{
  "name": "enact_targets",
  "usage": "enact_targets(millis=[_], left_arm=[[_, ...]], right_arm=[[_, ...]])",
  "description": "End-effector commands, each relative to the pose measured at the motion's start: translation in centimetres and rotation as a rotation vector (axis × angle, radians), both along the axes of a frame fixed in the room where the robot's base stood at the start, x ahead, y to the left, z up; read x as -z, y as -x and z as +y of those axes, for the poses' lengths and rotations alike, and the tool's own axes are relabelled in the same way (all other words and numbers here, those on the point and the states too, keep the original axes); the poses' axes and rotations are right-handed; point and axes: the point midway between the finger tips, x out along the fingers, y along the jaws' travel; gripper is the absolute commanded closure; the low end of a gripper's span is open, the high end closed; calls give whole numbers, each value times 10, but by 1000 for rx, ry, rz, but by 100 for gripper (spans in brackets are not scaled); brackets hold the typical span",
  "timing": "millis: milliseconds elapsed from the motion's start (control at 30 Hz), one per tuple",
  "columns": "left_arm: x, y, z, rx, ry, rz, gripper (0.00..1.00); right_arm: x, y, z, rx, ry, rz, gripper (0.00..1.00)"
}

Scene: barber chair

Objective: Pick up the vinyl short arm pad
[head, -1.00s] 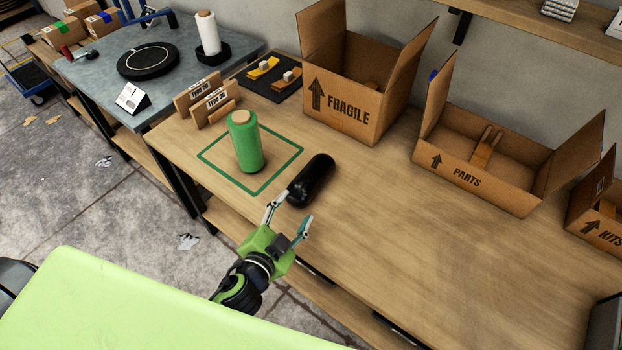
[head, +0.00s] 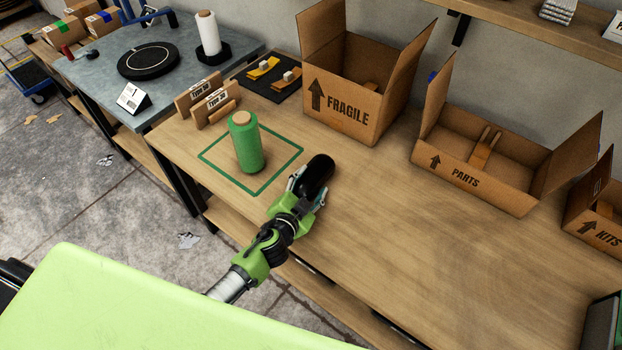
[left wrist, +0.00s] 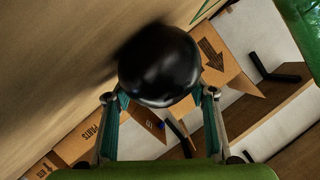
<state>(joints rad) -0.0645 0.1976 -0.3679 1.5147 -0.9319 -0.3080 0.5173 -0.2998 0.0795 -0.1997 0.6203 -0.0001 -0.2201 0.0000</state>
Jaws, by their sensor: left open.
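The vinyl short arm pad is a glossy black rounded cylinder (head: 317,174) lying on the wooden workbench, just right of the green square outline. My left gripper (head: 306,190) is at the pad's near end, with its open fingers on either side of it. In the left wrist view the pad's rounded end (left wrist: 160,65) fills the space ahead of and between the two fingers (left wrist: 162,105). Whether the fingers touch the pad cannot be told. My right gripper is not in view.
A green wrapped roll (head: 245,142) stands upright inside the green outline, close to the pad's left. Open cardboard boxes marked FRAGILE (head: 345,112), PARTS (head: 468,180) and KITS (head: 599,232) stand along the back. The workbench's (head: 420,245) front right area is clear.

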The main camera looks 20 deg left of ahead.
Motion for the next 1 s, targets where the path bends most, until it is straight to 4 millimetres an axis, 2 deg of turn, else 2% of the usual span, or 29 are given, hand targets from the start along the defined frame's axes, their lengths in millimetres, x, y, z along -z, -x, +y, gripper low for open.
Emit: enact_targets(millis=[233, 267, 300, 400, 733, 867, 1000], left_arm=[[1, -2, 0, 1, 0, -1, 49], [1, -2, 0, 0, 0, 0, 54], [1, -2, 0, 0, 0, 0, 65], [1, -2, 0, 0, 0, 0, 88], [-6, -2, 0, -1, 1, -3, 88], [-28, -3, 0, 1, 0, -6, 88], [-58, -3, 0, 3, -1, -6, 88]], right_arm=[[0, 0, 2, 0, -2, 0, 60], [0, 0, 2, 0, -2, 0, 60], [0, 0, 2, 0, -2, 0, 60], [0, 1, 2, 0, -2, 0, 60], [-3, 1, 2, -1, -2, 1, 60], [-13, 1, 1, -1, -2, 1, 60], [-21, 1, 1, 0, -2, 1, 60]])
